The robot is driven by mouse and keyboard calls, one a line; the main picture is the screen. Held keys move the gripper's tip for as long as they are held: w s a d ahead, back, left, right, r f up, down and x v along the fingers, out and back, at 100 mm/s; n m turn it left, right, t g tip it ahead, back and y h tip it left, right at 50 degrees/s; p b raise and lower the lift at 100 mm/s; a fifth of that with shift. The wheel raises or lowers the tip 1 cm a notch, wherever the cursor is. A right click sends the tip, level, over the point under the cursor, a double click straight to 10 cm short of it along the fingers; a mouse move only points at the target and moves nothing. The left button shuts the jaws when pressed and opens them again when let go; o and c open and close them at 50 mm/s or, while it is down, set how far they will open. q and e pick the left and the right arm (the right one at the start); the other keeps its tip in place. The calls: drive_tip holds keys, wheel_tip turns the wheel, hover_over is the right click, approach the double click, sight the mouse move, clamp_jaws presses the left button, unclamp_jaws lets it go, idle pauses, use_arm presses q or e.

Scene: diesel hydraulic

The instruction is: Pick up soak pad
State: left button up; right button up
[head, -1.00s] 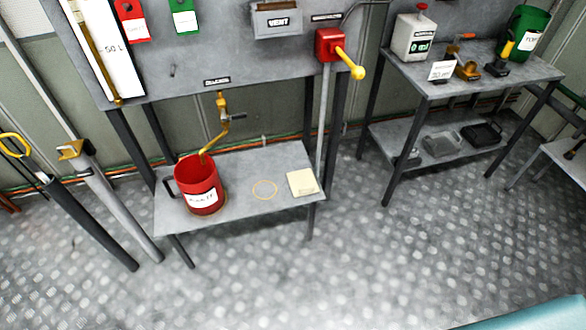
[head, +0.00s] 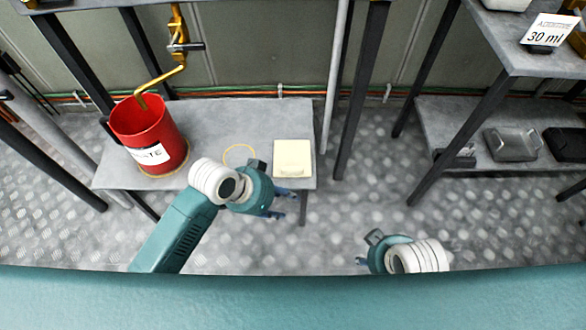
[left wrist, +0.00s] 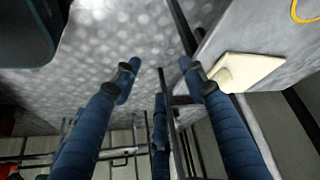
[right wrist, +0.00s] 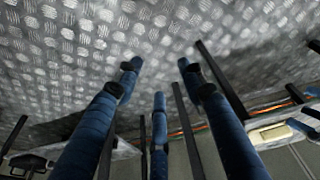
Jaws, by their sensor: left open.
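The soak pad is a flat cream square (head: 293,158) lying on the right end of the low grey table (head: 215,120). In the left wrist view the pad (left wrist: 247,72) lies at the right, beyond the right-hand finger. A cream patch (right wrist: 270,133) at the right of the right wrist view looks like the same pad. My left gripper (head: 282,203) is open and empty, near the table's front edge, close to the pad but apart from it. My right gripper (head: 366,250) is open and empty, out over the floor to the right of the table.
A red bucket (head: 147,132) stands on the table's left end, under a yellow tap crank (head: 160,78). A thin yellow ring (head: 239,154) lies left of the pad. Dark posts rise behind. A second shelf table (head: 470,125) stands at the right. The floor between is clear.

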use_arm(q)
drive_tip(key=w+d+r+m+g, duration=0.1)
drive_tip(key=w+d+r+m, duration=0.1)
drive_tip(key=w+r+m, duration=0.2)
drive_tip(key=m+g+b, duration=0.2)
drive_tip(key=m+b, duration=0.1)
drive_tip(key=m, duration=0.1)
approach(292, 169)
drive_tip(key=f, duration=0.1)
drive_tip(key=d+f, duration=0.1)
drive_tip(key=shift+d+f+y+b, duration=0.3)
drive_tip(key=shift+f+b, duration=0.1)
drive_tip(key=shift+d+f, duration=0.1)
drive_tip(key=shift+f, duration=0.15)
drive_tip(key=b+x, duration=0.2)
drive_tip(key=x, duration=0.2)
drive_tip(key=shift+d+f, duration=0.1)
drive_tip(key=shift+f, duration=0.35)
use_arm(e)
drive_tip(key=w+a+r+t+y, duration=0.1)
drive_tip(key=w+a+r+t, duration=0.3)
drive_tip(key=w, duration=0.7)
wheel_tip(292, 169, up, 5)
drive_tip(key=t, duration=0.2)
drive_tip(key=shift+w+t+y, duration=0.2)
drive_tip(key=shift+t+y, duration=0.1)
use_arm(q)
drive_tip(key=shift+c, duration=0.3)
use_arm(e)
drive_tip(key=shift+f, duration=0.1)
